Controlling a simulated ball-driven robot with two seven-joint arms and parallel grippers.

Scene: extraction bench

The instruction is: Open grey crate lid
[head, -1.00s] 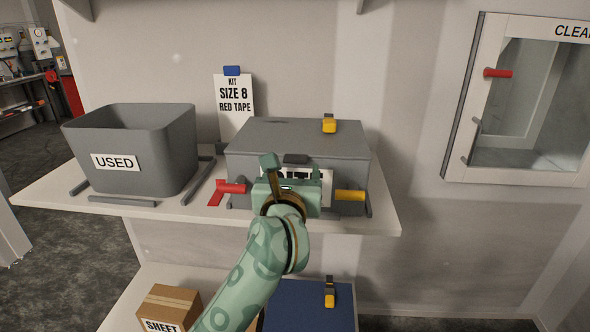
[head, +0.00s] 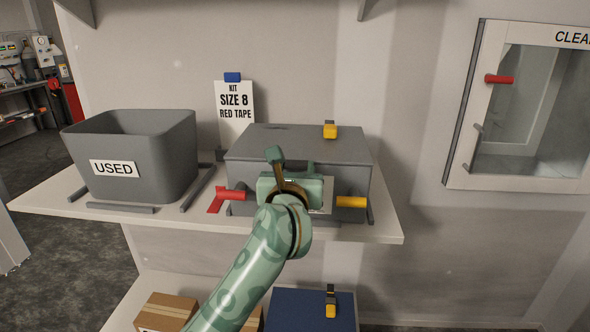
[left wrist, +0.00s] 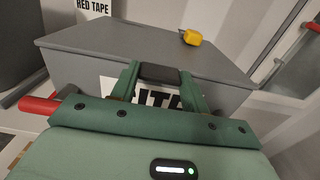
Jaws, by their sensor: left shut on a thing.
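The grey crate (head: 240,180) sits on the white shelf with its flat grey lid (head: 270,137) closed. My left gripper (head: 296,168) is at the middle of its front edge. In the left wrist view, my left gripper's (left wrist: 160,76) two green fingers are shut on a dark tab (left wrist: 158,72) at the lid's front edge (left wrist: 220,81). In the head view the gripper hides this tab and most of the white label. A red latch (head: 231,196) sticks out at the crate's front left, a yellow one (head: 351,202) at its front right. My right gripper is out of view.
A yellow-and-black clip (head: 330,131) stands at the lid's back edge. An open grey bin marked USED (head: 160,150) is to the left. A sign (head: 235,105) stands behind. A blue box (head: 300,312) and a cardboard box (head: 165,311) are below. A glass-fronted cabinet (head: 478,110) hangs at right.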

